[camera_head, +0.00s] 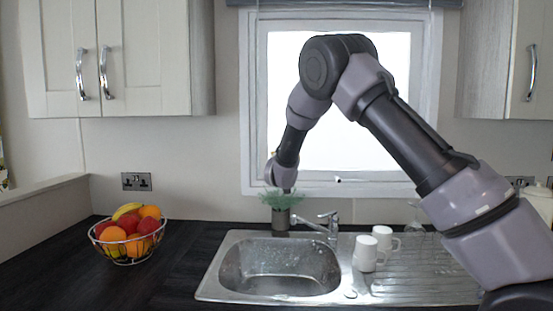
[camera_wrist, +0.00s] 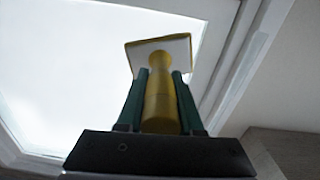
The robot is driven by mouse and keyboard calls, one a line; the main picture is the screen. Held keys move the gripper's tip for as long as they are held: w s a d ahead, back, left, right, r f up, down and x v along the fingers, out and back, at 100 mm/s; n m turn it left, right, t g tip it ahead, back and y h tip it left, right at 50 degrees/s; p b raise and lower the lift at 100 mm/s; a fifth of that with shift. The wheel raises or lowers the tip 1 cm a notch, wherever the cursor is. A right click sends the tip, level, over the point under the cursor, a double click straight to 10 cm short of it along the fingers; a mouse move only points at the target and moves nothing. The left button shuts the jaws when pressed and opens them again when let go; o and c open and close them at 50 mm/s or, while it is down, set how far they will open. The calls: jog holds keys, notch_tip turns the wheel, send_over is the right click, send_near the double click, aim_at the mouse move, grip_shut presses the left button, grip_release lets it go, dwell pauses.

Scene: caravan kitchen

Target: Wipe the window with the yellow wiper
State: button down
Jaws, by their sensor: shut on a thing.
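The yellow wiper (camera_wrist: 159,105) has a round yellow handle and a flat, squarish head with a pale face. It shows in the wrist view. My gripper (camera_wrist: 160,75), with dark green fingers, is shut on its handle, and the head sticks out past the fingertips. The bright window (camera_head: 285,90) is behind the sink in the head view. Its glass also fills the left of the wrist view (camera_wrist: 60,70), behind the wiper. I cannot tell whether the head touches the glass. In the head view my arm crosses the window, and the wiper cannot be made out.
A green plant in a pot (camera_head: 281,218) stands by the window, close to the end of my arm. The tap (camera_head: 320,225), sink (camera_head: 225,275), two white mugs (camera_head: 366,254) and a fruit basket (camera_head: 128,250) are on the counter. Cabinets (camera_head: 150,60) flank the window.

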jog(key=shift+w+a, duration=1.45)
jog(key=shift+w, duration=0.85)
jog(key=w+d, duration=0.2)
jog(key=d, duration=4.8)
jog(key=s, duration=0.6)
jog(key=shift+a+r, duration=0.15)
jog(key=shift+r, duration=0.05)
